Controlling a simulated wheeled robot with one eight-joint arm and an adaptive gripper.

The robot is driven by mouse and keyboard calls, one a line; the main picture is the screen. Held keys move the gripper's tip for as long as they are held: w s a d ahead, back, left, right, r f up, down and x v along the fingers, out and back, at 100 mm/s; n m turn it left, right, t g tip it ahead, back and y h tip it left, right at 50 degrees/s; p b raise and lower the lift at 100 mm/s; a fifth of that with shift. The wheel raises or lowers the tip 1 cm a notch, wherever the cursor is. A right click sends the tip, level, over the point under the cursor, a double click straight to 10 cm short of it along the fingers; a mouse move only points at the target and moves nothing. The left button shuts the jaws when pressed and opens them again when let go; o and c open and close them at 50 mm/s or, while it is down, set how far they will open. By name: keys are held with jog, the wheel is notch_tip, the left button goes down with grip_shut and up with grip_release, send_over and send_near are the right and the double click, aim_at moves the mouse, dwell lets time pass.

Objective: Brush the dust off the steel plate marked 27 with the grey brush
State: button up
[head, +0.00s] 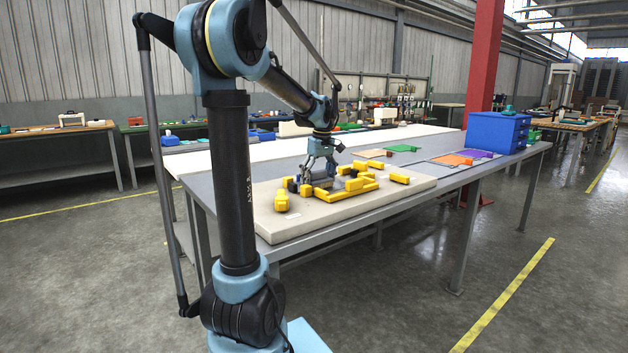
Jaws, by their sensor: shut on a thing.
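My gripper (318,176) points down low over the pale slab on the near table, among yellow blocks. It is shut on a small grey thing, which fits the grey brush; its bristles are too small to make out. A dark grey flat shape (320,184) lies just under and beside the fingers, within the yellow pieces. I cannot tell whether this is the steel plate marked 27, as no number is readable. Dust cannot be made out at this distance. Whether the held thing touches the surface below is also unclear.
Several yellow blocks (399,178) and bars stand on the pale slab (290,226) around my gripper. A blue drawer box (497,132) stands at the table's right end, near orange (452,160) and purple (478,154) sheets. A red column (484,75) rises behind.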

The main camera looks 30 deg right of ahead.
jog(key=shift+s+f, duration=0.1)
jog(key=shift+s, duration=1)
jog(key=shift+w, duration=1.1)
jog(key=shift+w, duration=0.1)
jog(key=shift+w+a, duration=0.2)
jog(key=shift+w, duration=1.7)
jog(key=shift+w, duration=0.1)
jog(key=shift+w+a, duration=0.1)
jog(key=shift+w, duration=0.8)
